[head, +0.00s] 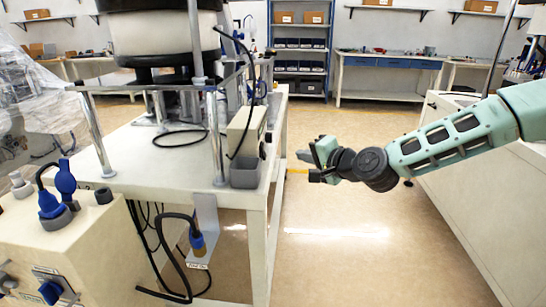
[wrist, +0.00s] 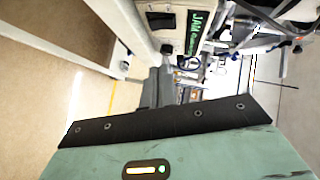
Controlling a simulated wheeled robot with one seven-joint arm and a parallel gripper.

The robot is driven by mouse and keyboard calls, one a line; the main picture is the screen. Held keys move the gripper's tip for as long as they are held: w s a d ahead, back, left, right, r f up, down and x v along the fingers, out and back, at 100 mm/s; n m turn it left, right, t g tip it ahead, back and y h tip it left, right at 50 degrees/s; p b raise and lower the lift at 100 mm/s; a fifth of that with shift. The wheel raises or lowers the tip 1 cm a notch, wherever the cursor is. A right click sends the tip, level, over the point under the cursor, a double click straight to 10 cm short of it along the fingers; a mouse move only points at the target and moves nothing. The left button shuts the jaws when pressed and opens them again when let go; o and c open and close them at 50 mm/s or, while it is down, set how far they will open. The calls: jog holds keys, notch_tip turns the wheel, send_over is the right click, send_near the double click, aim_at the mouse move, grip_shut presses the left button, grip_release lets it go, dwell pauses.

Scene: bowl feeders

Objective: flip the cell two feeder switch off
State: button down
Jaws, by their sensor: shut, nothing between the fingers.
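My gripper (head: 314,160) is shut and empty in the head view, held in the air over the aisle, right of the white bench. Its grey fingers also show in the wrist view (wrist: 157,88), pointing toward a pale control box (wrist: 178,22) with a label reading JAM and a dark inset. A gap seems to remain between fingers and box. In the head view a pale box (head: 246,130) stands on the bench's right edge. I cannot tell which part is the cell two feeder switch, or its position.
The white bench (head: 150,170) carries a large bowl feeder (head: 165,35) on posts. A cream box (head: 60,240) with blue plugs and a blue switch (head: 52,287) stands front left. Open floor (head: 340,240) lies below my arm.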

aim_at(265, 155)
jog(key=shift+w+a+f, duration=0.6)
jog(key=shift+w+a, duration=0.4)
jog(key=shift+a, duration=0.45)
jog(key=shift+w+a+f, duration=0.55)
jog(key=shift+w+a, duration=0.4)
jog(key=shift+a, duration=0.55)
jog(key=shift+w+a+f, duration=0.6)
jog(key=shift+w+a, duration=0.4)
jog(key=shift+a, duration=0.45)
jog(key=shift+f, duration=0.1)
